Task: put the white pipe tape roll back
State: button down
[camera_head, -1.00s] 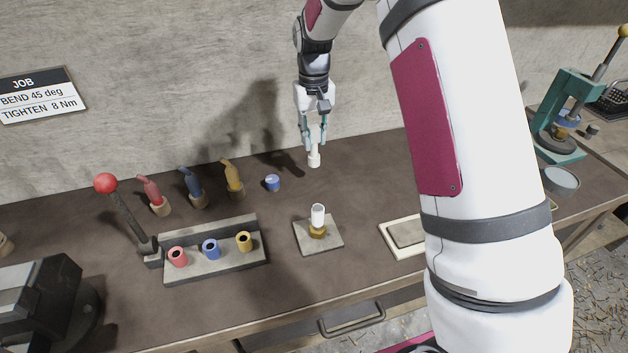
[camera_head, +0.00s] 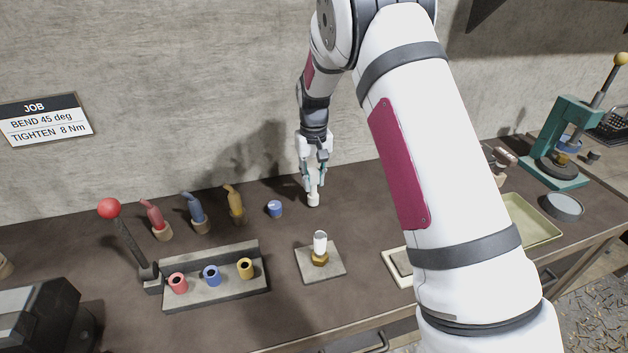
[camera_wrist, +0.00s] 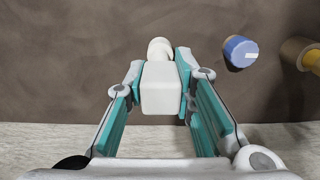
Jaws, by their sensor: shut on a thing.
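My gripper (camera_head: 313,196) points down over the back of the bench, near the wall. Its teal fingers are shut on the white pipe tape roll (camera_head: 313,200). In the wrist view the white roll (camera_wrist: 160,90) shows as a pale block between the fingers (camera_wrist: 161,82), with a narrower rounded end beyond it. It is low at the bench top; I cannot tell whether it touches. A blue roll (camera_head: 275,208) stands just left of it in the head view. A brass fitting (camera_head: 320,259) with a white pipe end stands upright on a square plate in front.
A grey rack (camera_head: 215,289) holds red, blue and yellow sleeves, with a red-knobbed lever (camera_head: 109,208) at its left. Red, blue and yellow bent pieces stand behind it. A shallow tray (camera_head: 535,222) and a green press (camera_head: 572,130) are at right.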

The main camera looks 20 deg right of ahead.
jog(key=shift+f, duration=0.5)
jog(key=shift+f, duration=0.1)
jog(key=c, duration=1.4)
grip_release()
jog(key=shift+o, duration=0.2)
